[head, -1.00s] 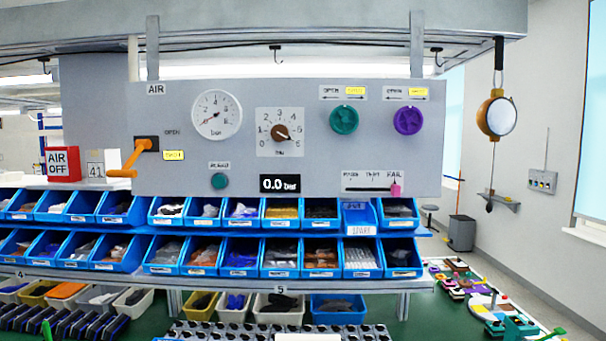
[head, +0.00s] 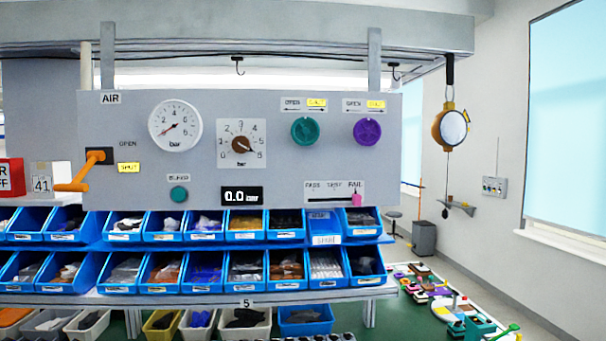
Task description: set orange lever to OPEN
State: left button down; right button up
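The orange lever (head: 82,171) is on the left side of the grey panel (head: 290,160) in the head view. Its arm slants down and to the left from its pivot, ending in a grip near the panel's lower left. The OPEN label (head: 128,144) is beside the pivot, and the yellow SHUT label (head: 129,168) is below it. The lever's arm is on the lower side, nearer the height of SHUT. Neither of my grippers is in view.
The panel also carries a pressure gauge (head: 175,125), a brown dial (head: 241,144), a green knob (head: 305,131), a purple knob (head: 367,131) and a pink slider (head: 356,200). Rows of blue bins (head: 245,265) stand below. A round mirror-like instrument (head: 451,128) hangs at right.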

aim_at(93, 157)
jog(key=u, duration=1.25)
